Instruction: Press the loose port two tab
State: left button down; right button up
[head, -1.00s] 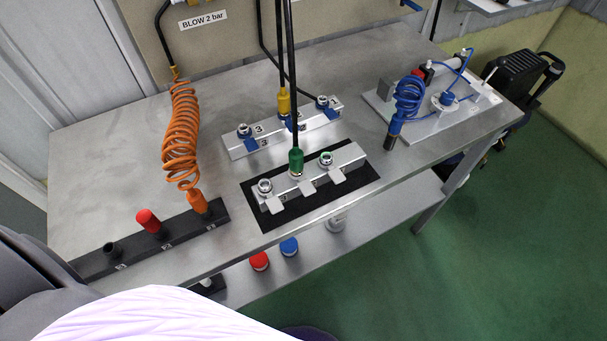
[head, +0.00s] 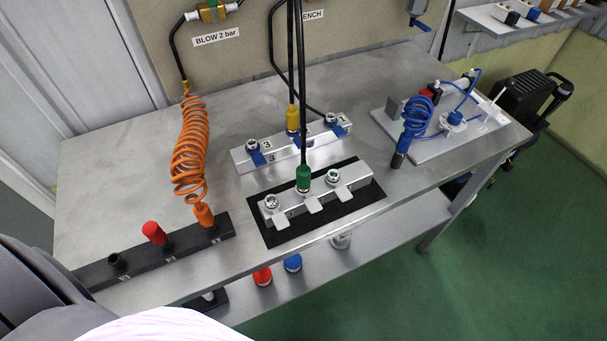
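A short silver port block (head: 318,190) lies on a black mat (head: 300,229) near the table's front edge. It has several silver tabs along its front. A green connector (head: 303,180) on a black hose stands upright at its middle port, above the middle tab (head: 313,205). Round open-looking ports sit at its left (head: 271,201) and right (head: 333,176). Any numbers on this block are too small to read. Behind it is a second silver block (head: 280,157) with blue tabs and a yellow connector (head: 292,121). Neither gripper is in view.
A black strip (head: 190,244) at the left holds an orange coiled hose (head: 190,150) and a red cap (head: 154,232). A grey plate (head: 435,150) with a blue coiled hose (head: 416,118) is at the right. Red (head: 262,276) and blue (head: 292,262) caps sit on the lower shelf.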

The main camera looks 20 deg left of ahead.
aim_at(313, 205)
jog(key=i+l+u, duration=0.15)
jog(key=u, duration=0.25)
jog(key=i+l+u, duration=0.1)
jog(key=u, duration=0.35)
jog(key=l+u, duration=0.4)
jog(key=i+l+u, duration=0.1)
jog(key=u, duration=0.3)
